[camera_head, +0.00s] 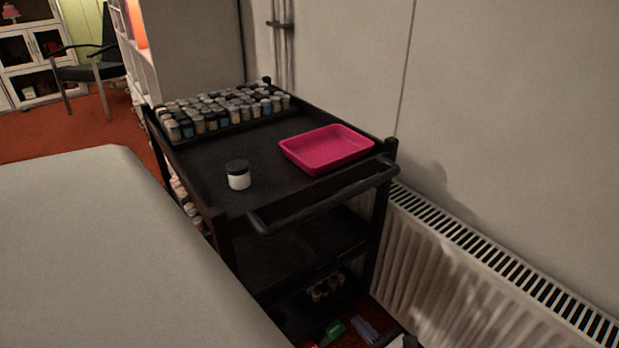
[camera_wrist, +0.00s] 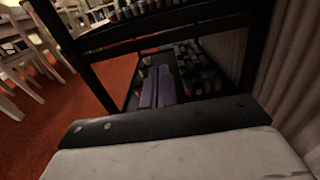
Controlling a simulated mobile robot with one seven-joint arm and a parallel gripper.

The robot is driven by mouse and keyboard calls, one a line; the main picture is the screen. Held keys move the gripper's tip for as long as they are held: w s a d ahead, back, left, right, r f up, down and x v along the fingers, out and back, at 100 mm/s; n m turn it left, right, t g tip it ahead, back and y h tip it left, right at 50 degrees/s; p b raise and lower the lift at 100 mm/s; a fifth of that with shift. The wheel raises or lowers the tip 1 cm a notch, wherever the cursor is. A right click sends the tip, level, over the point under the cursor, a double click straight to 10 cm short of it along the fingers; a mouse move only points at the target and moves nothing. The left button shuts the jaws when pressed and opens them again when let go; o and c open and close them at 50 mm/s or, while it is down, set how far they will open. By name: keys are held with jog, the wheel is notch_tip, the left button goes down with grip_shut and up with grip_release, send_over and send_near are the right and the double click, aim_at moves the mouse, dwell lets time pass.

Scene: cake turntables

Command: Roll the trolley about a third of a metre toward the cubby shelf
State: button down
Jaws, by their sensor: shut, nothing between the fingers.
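The black trolley (camera_head: 215,167) stands against the wall in the head view, its handle bar (camera_head: 325,196) on the near end. Its top carries a rack of small jars (camera_head: 215,114), a pink tray (camera_head: 326,149) and a single white jar with a black lid (camera_head: 238,175). My gripper (camera_head: 362,326) is at the bottom edge of the head view, low by the near end of the trolley. In the wrist view its lilac fingers (camera_wrist: 157,74) are together and empty, pointing between the trolley's posts. I cannot tell whether they touch it. The white cubby shelf (camera_head: 140,45) is beyond the far end.
A white radiator (camera_head: 480,265) runs along the wall on the right, close to the trolley. A pale surface (camera_head: 100,240) fills the left foreground. Red floor (camera_head: 50,130) is open at the back left, with a dark chair (camera_head: 88,72). White chairs (camera_wrist: 30,65) show in the wrist view.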

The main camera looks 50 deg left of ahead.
jog(key=b, duration=0.1)
send_near(319, 280)
jog(key=a, duration=0.5)
jog(key=shift+w+a, duration=0.1)
jog(key=shift+a, duration=0.05)
jog(key=shift+w+a+r+b, duration=0.15)
jog(key=shift+a+b, duration=0.15)
jog(key=shift+a, duration=0.45)
jog(key=shift+a, duration=0.15)
